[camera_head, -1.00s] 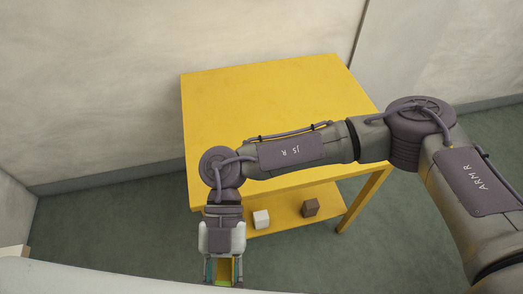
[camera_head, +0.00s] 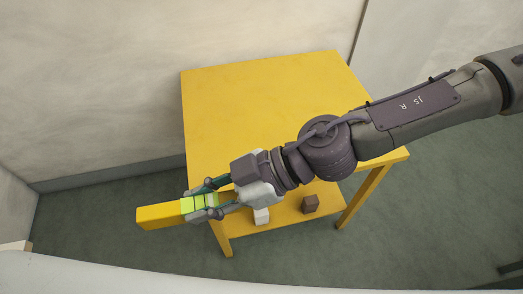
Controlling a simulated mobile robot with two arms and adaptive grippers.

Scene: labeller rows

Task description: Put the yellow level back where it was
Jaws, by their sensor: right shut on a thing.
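The yellow level (camera_head: 162,216) is a long yellow bar with a bright green section near my fingers. My right gripper (camera_head: 204,204) is shut on it at the green end. The level sticks out to the left of the fingers, over the floor beside the table's front left corner. The yellow table (camera_head: 265,110) stands behind, with a bare top and a lower shelf. My right arm crosses in front of the table from the right. My left gripper is not in view.
The table top is clear. A pale wall (camera_head: 90,90) rises behind the table.

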